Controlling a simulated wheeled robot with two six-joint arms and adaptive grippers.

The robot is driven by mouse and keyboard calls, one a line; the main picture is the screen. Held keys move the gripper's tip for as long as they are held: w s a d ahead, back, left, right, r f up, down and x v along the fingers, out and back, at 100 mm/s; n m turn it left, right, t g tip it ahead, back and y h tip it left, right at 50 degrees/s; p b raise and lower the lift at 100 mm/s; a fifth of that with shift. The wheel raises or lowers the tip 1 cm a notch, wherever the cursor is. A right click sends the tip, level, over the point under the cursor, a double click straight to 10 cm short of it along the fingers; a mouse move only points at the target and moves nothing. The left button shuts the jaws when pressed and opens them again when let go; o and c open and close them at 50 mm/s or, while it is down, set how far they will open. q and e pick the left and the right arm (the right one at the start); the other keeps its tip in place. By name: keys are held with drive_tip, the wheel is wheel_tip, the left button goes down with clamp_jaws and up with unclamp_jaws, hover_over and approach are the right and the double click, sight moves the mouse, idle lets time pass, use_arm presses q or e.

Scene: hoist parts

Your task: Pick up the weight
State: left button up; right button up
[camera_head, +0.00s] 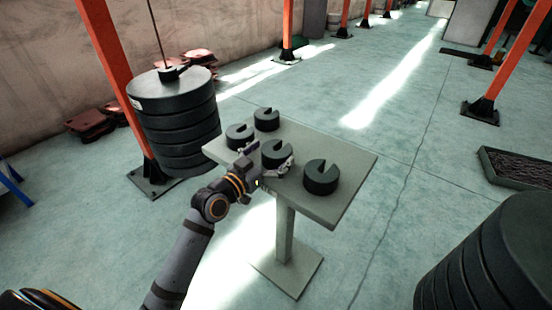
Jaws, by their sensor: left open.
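Several dark slotted weights sit on a small grey pedestal table (352,168). One weight (322,177) is at the right, one (276,154) is in the middle, one (239,136) is at the left and one (267,119) is at the back. Each has a slot cut in its top. My left gripper (272,164) is open, with its fingers at the near side of the middle weight, one towards each side of it. I cannot tell if they touch it. My right gripper is not in view.
A large stack of dark discs (176,115) hangs on a cable at the left. Another large ribbed stack (495,262) stands at the lower right. Orange posts (113,62) rise from the floor. A dark tray (520,168) lies at the right.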

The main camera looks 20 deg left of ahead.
use_arm(q)
drive_tip(key=shift+x, duration=0.8)
drive_tip(key=c, duration=1.6)
drive_tip(key=shift+r, duration=0.4)
drive_tip(key=shift+c, duration=0.6)
drive_tip(key=shift+f, duration=0.1)
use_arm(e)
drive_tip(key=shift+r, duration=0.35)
